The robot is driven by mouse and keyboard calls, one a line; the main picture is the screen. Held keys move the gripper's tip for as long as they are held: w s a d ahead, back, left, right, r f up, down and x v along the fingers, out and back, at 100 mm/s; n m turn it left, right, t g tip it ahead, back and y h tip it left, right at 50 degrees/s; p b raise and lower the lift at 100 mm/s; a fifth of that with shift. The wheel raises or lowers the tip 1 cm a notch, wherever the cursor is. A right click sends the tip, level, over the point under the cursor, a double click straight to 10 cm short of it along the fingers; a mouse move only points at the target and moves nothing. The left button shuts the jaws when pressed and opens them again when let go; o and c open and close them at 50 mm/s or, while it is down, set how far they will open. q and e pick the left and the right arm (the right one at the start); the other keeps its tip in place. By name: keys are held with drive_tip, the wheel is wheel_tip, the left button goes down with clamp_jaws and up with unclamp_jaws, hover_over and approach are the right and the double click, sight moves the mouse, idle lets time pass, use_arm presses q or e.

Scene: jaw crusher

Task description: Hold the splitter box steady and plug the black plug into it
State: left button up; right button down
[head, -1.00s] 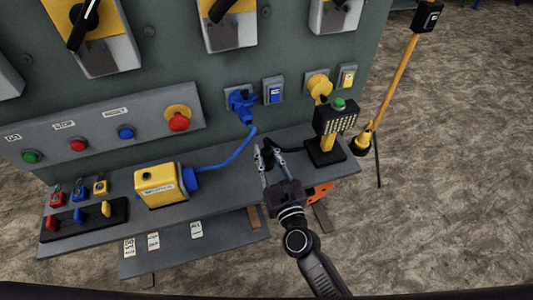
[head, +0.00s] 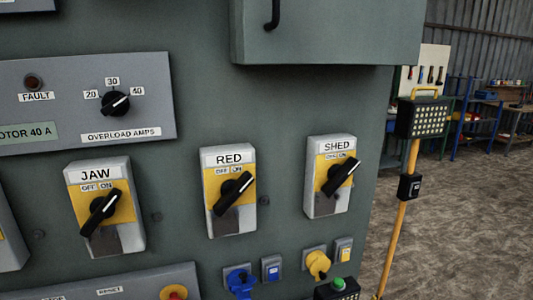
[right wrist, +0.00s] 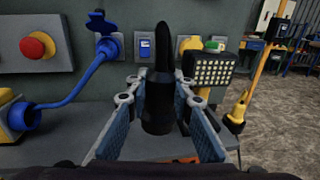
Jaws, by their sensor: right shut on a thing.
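In the right wrist view my right gripper (right wrist: 158,88) is shut on the black plug (right wrist: 157,108), a dark cylinder with a narrower neck standing up between the blue finger pads. The yellow splitter box (right wrist: 7,100) is cut off at the left edge of that view, apart from the gripper. A blue connector (right wrist: 23,116) sits on its side, with a blue cable (right wrist: 75,95) running to the wall socket. My left gripper is in neither current view. The head view shows neither the splitter box nor the black plug.
A lamp (right wrist: 208,70) on a stand is right of the plug, near a yellow pole (right wrist: 240,108). The head view shows JAW (head: 104,207), RED (head: 229,191) and SHED (head: 331,177) switches. The grey shelf (right wrist: 70,135) is clear between box and gripper.

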drive_tip(key=s+d+r+m+h, duration=0.1)
drive_tip(key=s+d+r+h, duration=0.1)
drive_tip(key=s+d+r, duration=0.6)
drive_tip(key=shift+s+d+m+h, duration=0.2)
drive_tip(key=shift+d+m+h, duration=0.1)
drive_tip(key=shift+d, duration=0.3)
